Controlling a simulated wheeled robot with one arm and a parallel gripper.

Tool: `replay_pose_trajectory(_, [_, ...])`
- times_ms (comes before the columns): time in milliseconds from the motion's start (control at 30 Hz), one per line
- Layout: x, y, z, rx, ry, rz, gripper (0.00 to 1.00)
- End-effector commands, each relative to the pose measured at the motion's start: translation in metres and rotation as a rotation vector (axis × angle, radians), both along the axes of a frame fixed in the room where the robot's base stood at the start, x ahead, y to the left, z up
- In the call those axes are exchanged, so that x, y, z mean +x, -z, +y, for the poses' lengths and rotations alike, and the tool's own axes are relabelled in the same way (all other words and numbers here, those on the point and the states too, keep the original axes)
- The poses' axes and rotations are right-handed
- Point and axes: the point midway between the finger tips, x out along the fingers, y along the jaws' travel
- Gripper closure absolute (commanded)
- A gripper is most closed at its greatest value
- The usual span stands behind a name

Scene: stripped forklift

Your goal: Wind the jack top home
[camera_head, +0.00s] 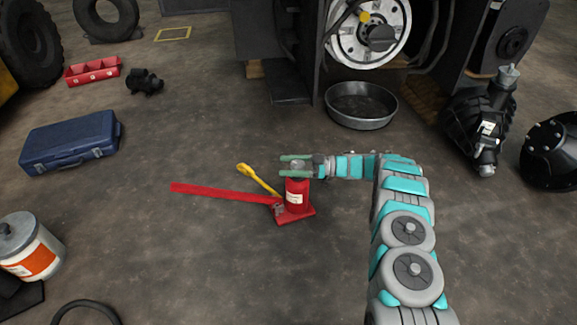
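A red bottle jack (297,197) stands upright on the floor near the middle of the view. It has a white label and a flat red base. Its round grey top (298,165) shows at the upper end. A long red handle (222,193) extends left from the jack's base. My gripper (296,164) reaches in from the right with its two greenish fingers at the jack top, one on the far side and one on the near side. Whether the fingers touch the top is too small to tell.
A yellow-handled tool (258,179) lies just left of the jack. A metal pan (361,104) sits behind, by the forklift frame (285,82). A blue case (70,142) and an orange-labelled can (30,247) stand left. The floor in front of the jack is clear.

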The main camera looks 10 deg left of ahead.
Motion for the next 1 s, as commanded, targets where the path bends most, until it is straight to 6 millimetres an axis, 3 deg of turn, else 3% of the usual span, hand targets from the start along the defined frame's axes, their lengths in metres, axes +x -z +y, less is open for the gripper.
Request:
replay_pose_trajectory(67, [0.0001,0.0,-0.0002,0.0,0.0,0.0,0.36])
replay_pose_trajectory(600, [-0.0001,-0.0001,-0.0002,0.0,0.0,0.0,0.97])
replay_pose_trajectory(1000, [0.0019,-0.0038,-0.0007,0.001,0.056,0.0,0.97])
